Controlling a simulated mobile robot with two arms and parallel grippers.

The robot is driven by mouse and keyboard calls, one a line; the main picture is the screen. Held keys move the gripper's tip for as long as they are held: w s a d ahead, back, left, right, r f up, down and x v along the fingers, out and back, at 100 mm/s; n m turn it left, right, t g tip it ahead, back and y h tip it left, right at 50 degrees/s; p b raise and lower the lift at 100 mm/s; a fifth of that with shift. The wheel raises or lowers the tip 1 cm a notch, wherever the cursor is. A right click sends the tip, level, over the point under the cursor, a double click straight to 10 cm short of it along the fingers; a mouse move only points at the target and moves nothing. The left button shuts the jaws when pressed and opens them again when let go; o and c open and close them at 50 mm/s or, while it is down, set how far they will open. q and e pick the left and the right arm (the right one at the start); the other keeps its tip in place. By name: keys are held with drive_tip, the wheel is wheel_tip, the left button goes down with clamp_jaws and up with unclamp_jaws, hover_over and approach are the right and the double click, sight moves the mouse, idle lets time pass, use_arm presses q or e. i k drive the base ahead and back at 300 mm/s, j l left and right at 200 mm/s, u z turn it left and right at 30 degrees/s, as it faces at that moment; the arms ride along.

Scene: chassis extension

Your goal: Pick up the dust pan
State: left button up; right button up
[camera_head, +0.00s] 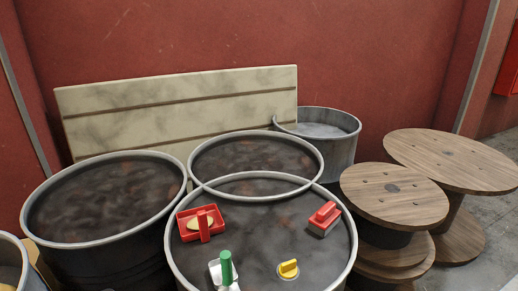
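A red tray-like thing with an upright red handle (203,224) sits at the left of the front drum's top, with a yellowish patch inside; it looks like a dust pan. A white piece with an upright green handle (226,268) stands at the front left of the same top; I cannot tell whether it is a dust pan too. Neither of my grippers is in view, and nothing is seen holding these things.
The front drum (265,246) also bears a red-topped block (324,217) and a small yellow-handled piece (288,268). Other drums (105,200) stand left and behind. Wooden spools (394,196) stand at the right. A pale panel (180,105) leans against the red wall.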

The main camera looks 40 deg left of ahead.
sight(203, 222)
drive_tip(key=u, duration=3.7)
drive_tip(key=z, duration=1.8)
drive_tip(key=l+u, duration=0.15)
drive_tip(key=u, duration=0.25)
drive_tip(key=l+u, duration=0.15)
drive_tip(key=u, duration=0.2)
drive_tip(key=l+u, duration=0.15)
drive_tip(key=u, duration=0.25)
drive_tip(key=k+l+u, duration=0.1)
drive_tip(key=u, duration=0.25)
